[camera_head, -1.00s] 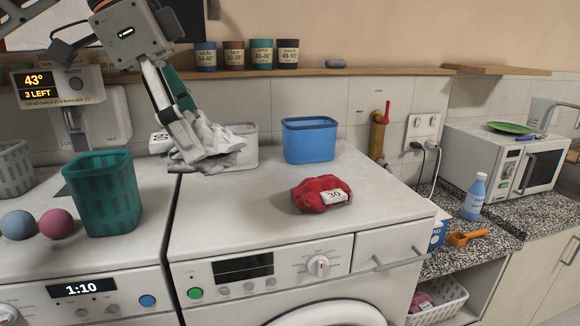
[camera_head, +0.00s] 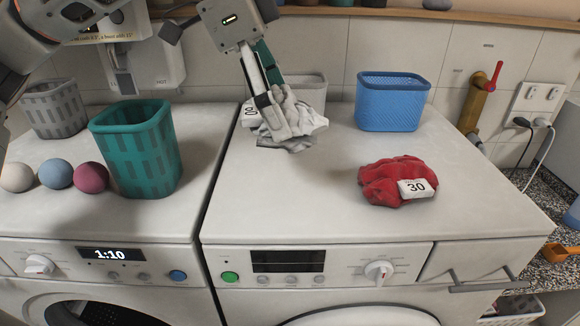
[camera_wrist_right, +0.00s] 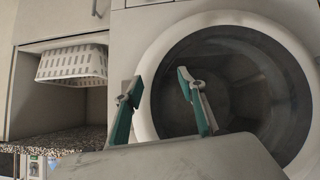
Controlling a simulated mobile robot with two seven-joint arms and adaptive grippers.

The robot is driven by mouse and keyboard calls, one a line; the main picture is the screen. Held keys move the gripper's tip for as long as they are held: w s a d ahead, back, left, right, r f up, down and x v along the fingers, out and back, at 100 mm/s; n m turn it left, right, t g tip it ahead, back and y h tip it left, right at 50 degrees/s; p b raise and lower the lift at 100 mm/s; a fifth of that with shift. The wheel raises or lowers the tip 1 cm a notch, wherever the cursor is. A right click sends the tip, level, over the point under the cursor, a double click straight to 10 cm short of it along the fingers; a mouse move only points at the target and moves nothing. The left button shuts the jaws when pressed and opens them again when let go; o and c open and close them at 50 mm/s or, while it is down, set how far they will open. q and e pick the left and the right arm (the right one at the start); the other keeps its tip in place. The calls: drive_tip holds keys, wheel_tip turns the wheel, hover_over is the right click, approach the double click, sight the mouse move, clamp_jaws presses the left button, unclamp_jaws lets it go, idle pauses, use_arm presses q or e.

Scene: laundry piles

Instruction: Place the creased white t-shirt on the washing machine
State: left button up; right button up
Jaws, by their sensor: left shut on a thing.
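The creased white t-shirt (camera_head: 301,121) is a crumpled bundle with a numbered tag, at the back left of the right-hand washing machine's top (camera_head: 290,205). My left gripper (camera_head: 282,132) points down and is shut on it. The cloth looks at or just above the top; I cannot tell whether it touches. The fingers hide part of the cloth. My right gripper (camera_wrist_right: 165,110) shows in the right wrist view, fingers apart and empty, in front of a round machine door (camera_wrist_right: 225,85).
A red cloth (camera_head: 385,183) tagged 30 and a blue basket (camera_head: 391,102) stand on the same top. A pale basket (camera_head: 312,90) is behind the t-shirt. A teal basket (camera_head: 137,150) and several balls (camera_head: 56,174) are on the left machine. The top's front middle is clear.

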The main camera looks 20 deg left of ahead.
sight(248, 111)
use_arm(q)
wheel_tip(248, 111, down, 12)
drive_tip(key=shift+w+f, duration=0.1)
idle(0.4)
drive_tip(key=shift+f, duration=0.1)
drive_tip(key=o, duration=1.1)
drive_tip(key=shift+f, duration=0.1)
drive_tip(key=v, duration=1.2)
drive_tip(key=shift+r, duration=0.2)
